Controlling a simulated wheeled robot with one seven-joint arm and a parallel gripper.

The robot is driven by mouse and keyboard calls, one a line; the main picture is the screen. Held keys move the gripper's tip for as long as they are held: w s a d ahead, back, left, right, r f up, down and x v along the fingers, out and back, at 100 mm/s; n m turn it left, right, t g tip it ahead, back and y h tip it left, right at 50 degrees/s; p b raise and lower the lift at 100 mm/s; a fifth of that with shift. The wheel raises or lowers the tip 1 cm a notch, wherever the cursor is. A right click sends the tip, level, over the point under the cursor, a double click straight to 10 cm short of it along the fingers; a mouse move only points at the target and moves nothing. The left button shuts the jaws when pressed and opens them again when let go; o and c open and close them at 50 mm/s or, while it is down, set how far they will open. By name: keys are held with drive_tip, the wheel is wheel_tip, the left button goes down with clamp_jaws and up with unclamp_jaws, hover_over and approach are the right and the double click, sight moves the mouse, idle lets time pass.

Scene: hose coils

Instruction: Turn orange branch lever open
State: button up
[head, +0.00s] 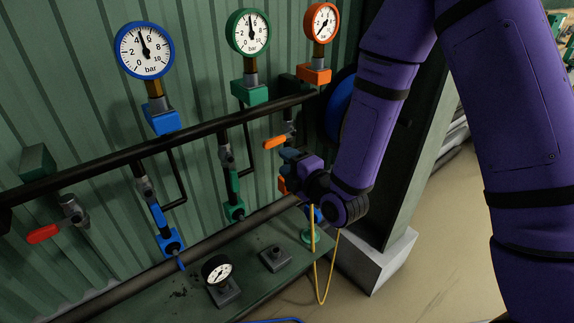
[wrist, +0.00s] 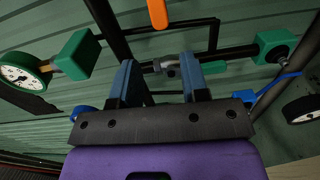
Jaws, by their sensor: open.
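The orange branch lever (head: 274,142) sticks out to the left, crosswise to its branch pipe, under the orange gauge. In the wrist view the orange lever (wrist: 157,13) shows at the top edge, beyond the fingertips. My gripper (head: 289,158) is just below and right of the lever in the head view, not visibly touching it. In the wrist view my gripper (wrist: 158,66) is open and empty, its two blue fingers apart. The green branch valve shows behind the gap between them. The orange valve body is partly hidden by my arm.
The green lever (head: 234,181) and blue lever (head: 158,215) lie along their pipes; the red lever (head: 42,234) lies crosswise. A black header pipe (head: 90,167) crosses the wall. A loose gauge (head: 217,270) stands on the bench (head: 262,286). A yellow hose (head: 318,285) hangs below my gripper.

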sight(266, 148)
drive_tip(key=shift+a+x, duration=0.25)
drive_tip(key=shift+x, duration=4.05)
drive_tip(key=shift+f, duration=0.15)
